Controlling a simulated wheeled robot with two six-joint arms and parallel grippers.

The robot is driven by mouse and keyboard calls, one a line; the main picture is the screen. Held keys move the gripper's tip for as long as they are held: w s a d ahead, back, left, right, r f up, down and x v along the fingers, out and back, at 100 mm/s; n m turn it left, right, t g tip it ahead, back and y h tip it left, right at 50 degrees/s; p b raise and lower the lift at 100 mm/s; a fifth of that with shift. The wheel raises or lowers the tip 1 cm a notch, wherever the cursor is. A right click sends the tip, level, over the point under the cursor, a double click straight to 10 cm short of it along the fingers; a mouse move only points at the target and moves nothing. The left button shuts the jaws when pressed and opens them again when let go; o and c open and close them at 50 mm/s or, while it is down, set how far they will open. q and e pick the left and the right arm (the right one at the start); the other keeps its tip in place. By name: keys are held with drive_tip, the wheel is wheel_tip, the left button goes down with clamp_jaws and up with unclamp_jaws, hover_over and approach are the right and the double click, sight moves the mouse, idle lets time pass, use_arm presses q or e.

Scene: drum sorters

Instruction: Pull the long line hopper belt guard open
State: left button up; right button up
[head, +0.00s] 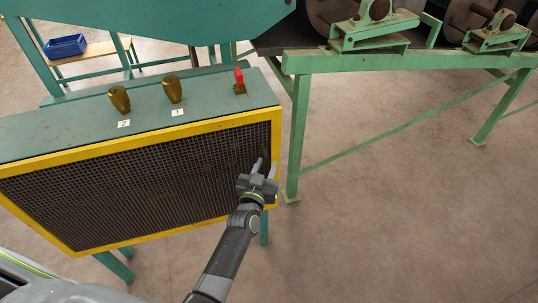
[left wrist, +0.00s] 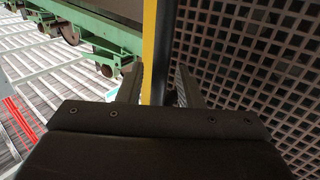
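The belt guard is a dark mesh panel (head: 130,178) in a yellow frame (head: 60,153) on the front of a green hopper box (head: 50,135). It looks flush with the box. My left gripper (head: 266,166) is in front of the mesh near the frame's right side. In the left wrist view the open fingers (left wrist: 158,88) point at the yellow edge (left wrist: 150,50), with a dark upright strip (left wrist: 170,55) beside it. A gap shows between the fingers; whether either touches the guard I cannot tell. My right gripper is not in view.
Two brass knobs (head: 119,99) (head: 173,90) with number labels and a red-handled switch (head: 240,80) stand on the box top. A green conveyor frame (head: 293,130) with rollers is to the right. A blue crate (head: 66,46) is at back left. The floor at right front is clear.

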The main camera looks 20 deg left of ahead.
use_arm(q)
drive_tip(key=shift+w, duration=0.35)
drive_tip(key=shift+r, duration=0.1)
clamp_jaws()
drive_tip(key=shift+s+d, duration=0.1)
drive_tip(key=shift+s, duration=0.05)
